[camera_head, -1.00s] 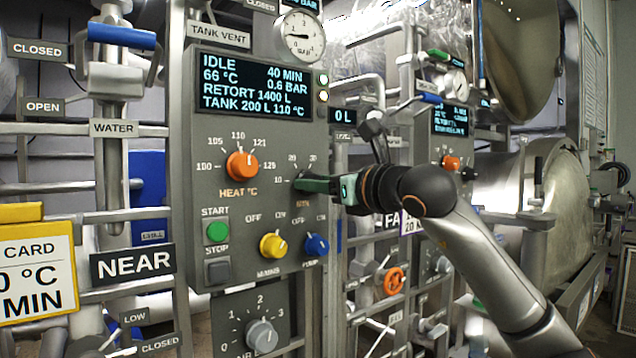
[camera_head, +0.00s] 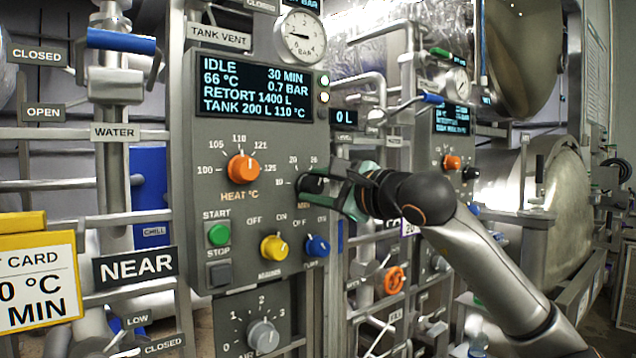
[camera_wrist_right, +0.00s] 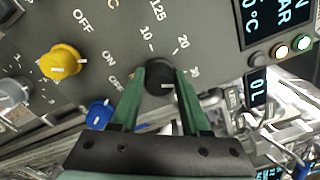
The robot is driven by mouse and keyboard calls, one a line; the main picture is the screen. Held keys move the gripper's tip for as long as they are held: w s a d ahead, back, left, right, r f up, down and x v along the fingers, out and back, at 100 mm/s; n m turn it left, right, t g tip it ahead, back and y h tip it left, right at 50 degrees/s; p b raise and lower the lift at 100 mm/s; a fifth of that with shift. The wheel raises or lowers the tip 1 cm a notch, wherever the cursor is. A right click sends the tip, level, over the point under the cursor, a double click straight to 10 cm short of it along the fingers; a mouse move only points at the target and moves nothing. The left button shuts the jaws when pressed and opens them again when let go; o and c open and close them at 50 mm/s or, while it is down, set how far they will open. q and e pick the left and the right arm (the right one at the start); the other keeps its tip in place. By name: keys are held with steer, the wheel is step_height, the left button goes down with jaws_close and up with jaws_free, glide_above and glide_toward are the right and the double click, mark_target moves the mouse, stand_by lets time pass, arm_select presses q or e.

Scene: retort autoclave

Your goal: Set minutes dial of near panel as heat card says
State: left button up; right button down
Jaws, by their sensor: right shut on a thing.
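The near panel (camera_head: 195,225) fills the middle of the head view, beside its NEAR plate. Its display (camera_head: 255,86) reads IDLE, 30 MIN, 66 °C, 0.7 BAR. The black minutes dial (camera_head: 310,184) sits right of the orange heat dial (camera_head: 243,169), with marks 10, 20, 30 around it. My right gripper (camera_head: 324,183) is shut on the dial. In the right wrist view its green fingers sit either side of the dial (camera_wrist_right: 160,77). My left gripper is out of view.
Below the dial are a yellow knob (camera_head: 273,248) and a blue knob (camera_head: 317,246), close to my gripper. Green start and grey stop buttons sit lower left. Pipes and a second panel (camera_head: 452,120) stand behind my right arm.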

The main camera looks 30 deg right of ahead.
steer(key=n+p, duration=0.1)
steer(key=n, duration=0.4)
steer(key=shift+n, duration=0.3)
steer(key=n+p, duration=0.1)
steer(key=n, duration=0.4)
steer(key=shift+f+n, duration=0.1)
steer(key=shift+n, duration=0.2)
steer(key=n+p, duration=0.2)
steer(key=n, duration=0.3)
steer(key=shift+f, duration=0.15)
steer(key=shift+f+n+p, duration=0.1)
steer(key=shift+n+p, duration=0.6)
steer(key=shift+n, duration=1.8)
steer(key=shift+c, duration=1.9)
jaws_free()
steer(key=shift+d, duration=0.1)
